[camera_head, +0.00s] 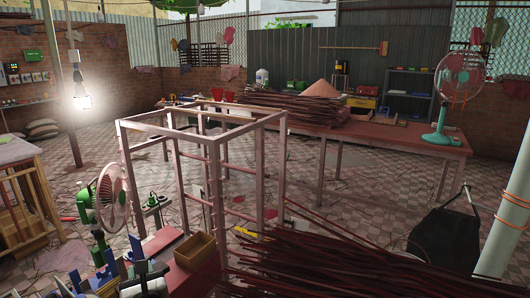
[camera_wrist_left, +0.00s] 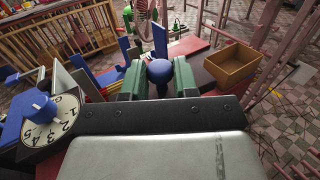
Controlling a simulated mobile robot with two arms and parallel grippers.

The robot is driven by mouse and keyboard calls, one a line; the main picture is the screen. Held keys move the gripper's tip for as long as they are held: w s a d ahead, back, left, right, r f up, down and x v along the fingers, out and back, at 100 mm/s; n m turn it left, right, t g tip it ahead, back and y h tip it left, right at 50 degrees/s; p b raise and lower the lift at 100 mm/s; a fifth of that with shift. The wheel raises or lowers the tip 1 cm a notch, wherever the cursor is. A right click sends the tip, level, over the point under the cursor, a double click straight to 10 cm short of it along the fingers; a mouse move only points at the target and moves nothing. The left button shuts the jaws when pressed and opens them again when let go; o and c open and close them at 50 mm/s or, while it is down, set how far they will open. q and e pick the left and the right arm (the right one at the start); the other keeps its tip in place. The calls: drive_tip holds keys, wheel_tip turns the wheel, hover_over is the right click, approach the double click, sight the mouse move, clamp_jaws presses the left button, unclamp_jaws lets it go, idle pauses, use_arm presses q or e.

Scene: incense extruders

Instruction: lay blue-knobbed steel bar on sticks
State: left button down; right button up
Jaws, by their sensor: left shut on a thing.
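In the left wrist view, my left gripper (camera_wrist_left: 158,82) has its two green fingers shut around a round blue knob (camera_wrist_left: 160,70). The steel bar under the knob is hidden by the fingers and the gripper body. In the head view, my left gripper (camera_head: 141,268) is at the bottom left, small and partly cut off, over the cluttered red bench. A bundle of dark reddish sticks (camera_head: 330,268) lies at the bottom right, to the right of the gripper. My right gripper is not in view.
An open wooden box (camera_head: 195,251) stands right of my left gripper. Close by are a dial scale (camera_wrist_left: 50,120), blue uprights and a green fan (camera_head: 108,196). A tall pink frame (camera_head: 214,170) rises behind. A far table (camera_head: 385,138) holds another stick pile.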

use_arm(q)
drive_tip(key=s+d+f+m+t+h+b, duration=0.1)
drive_tip(key=s+d+f+m+h+b, duration=0.1)
drive_tip(key=s, duration=0.8)
drive_tip(key=s+d+f+m+t+h+b, duration=0.1)
drive_tip(key=s+d+f+m+h, duration=0.3)
drive_tip(key=s+d, duration=0.4)
drive_tip(key=s+f+h+b, duration=0.1)
drive_tip(key=s+h, duration=0.1)
drive_tip(key=s, duration=0.1)
drive_tip(key=shift+s+d+f+h+b, duration=0.2)
drive_tip(key=shift+d+h+b, duration=0.1)
drive_tip(key=shift+h, duration=0.1)
drive_tip(key=shift+w+a, duration=0.1)
drive_tip(key=shift+a, duration=0.05)
drive_tip(key=w+d+r, duration=0.5)
drive_tip(key=d+r, duration=0.2)
drive_tip(key=d, duration=0.2)
drive_tip(key=w+d+r, duration=0.5)
drive_tip(key=d+r, duration=0.3)
drive_tip(key=d, duration=0.2)
